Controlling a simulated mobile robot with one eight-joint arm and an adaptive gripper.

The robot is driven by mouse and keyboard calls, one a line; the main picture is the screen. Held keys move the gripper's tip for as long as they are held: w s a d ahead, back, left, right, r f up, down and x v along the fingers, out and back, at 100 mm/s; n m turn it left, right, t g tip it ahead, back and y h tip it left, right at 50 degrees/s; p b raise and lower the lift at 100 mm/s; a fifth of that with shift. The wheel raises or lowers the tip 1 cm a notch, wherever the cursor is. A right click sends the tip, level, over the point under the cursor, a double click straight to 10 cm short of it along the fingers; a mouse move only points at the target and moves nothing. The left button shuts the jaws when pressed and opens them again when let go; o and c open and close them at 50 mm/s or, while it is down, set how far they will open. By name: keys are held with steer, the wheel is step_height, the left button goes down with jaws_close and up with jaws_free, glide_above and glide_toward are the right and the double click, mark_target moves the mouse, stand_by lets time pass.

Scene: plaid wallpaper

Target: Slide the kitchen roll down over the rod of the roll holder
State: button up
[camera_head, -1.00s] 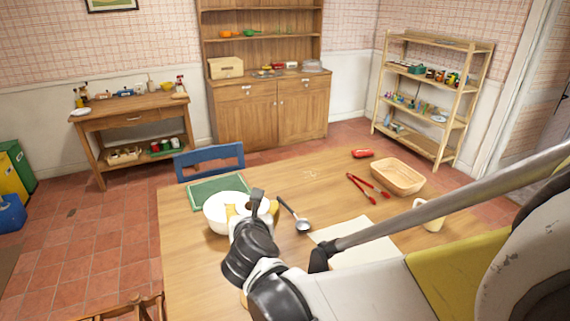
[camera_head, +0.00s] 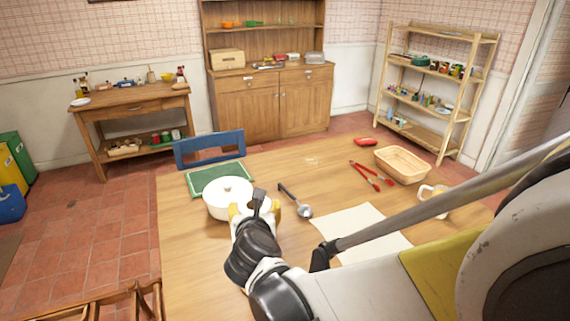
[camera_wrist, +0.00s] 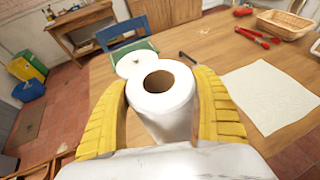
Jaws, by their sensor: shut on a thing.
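The white kitchen roll (camera_wrist: 163,88) is upright between the two yellow fingers of my gripper (camera_wrist: 165,108) in the wrist view, its brown cardboard core opening facing up. The gripper is shut on the roll's sides. In the head view my gripper (camera_head: 255,208) is over the near left part of the wooden table, and my wrist hides most of the roll. I cannot make out the roll holder or its rod in either view; the roll and my arm cover the area beneath.
A white lidded pot (camera_head: 222,205) stands just beyond the gripper, with a green board (camera_head: 216,178) behind it. A ladle (camera_head: 303,210), white sheet (camera_head: 352,222), red tongs (camera_head: 371,175), basket (camera_head: 402,165) and mug (camera_head: 433,202) lie to the right. A blue chair (camera_head: 209,150) is at the far edge.

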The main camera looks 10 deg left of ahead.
steer(key=shift+f+b, duration=3.75)
steer(key=shift+f, duration=0.8)
steer(key=o, duration=1.5)
steer(key=shift+c, duration=0.2)
steer(key=shift+s, duration=0.1)
steer(key=v, duration=1.2)
